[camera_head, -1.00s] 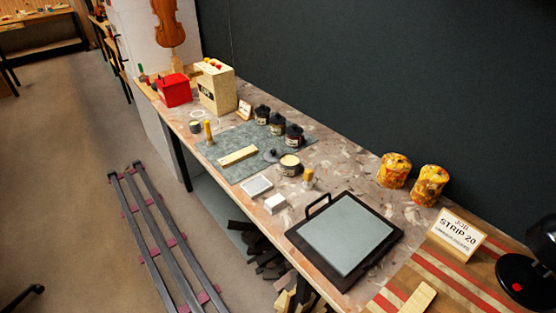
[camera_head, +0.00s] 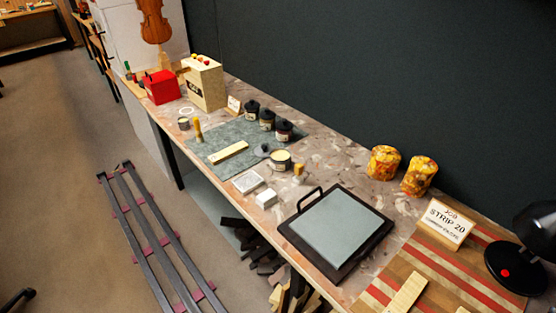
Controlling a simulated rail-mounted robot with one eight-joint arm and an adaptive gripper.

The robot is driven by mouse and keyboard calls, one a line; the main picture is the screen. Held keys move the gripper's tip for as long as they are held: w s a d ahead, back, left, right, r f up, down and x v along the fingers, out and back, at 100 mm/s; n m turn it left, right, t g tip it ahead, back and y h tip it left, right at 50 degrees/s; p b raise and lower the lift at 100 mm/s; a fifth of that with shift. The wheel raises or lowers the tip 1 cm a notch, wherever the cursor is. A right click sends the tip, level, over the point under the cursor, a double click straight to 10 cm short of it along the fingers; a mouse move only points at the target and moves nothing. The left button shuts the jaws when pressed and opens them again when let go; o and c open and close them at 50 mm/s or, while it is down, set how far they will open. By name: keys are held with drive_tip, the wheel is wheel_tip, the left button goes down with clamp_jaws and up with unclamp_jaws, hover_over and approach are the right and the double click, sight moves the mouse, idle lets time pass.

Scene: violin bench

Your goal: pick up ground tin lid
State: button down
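A small dark round lid with a knob (camera_head: 262,151) lies on the right part of the grey-green mat (camera_head: 222,142); it looks like the ground tin lid. Just right of it stands an open round tin (camera_head: 280,161) with pale cream contents, very close to the lid; I cannot tell whether they touch. My gripper and arm are not in view.
Several dark lidded jars (camera_head: 267,119) stand behind the lid. A wooden block (camera_head: 228,152) lies on the mat. The dark wall (camera_head: 350,75) rises behind the bench.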

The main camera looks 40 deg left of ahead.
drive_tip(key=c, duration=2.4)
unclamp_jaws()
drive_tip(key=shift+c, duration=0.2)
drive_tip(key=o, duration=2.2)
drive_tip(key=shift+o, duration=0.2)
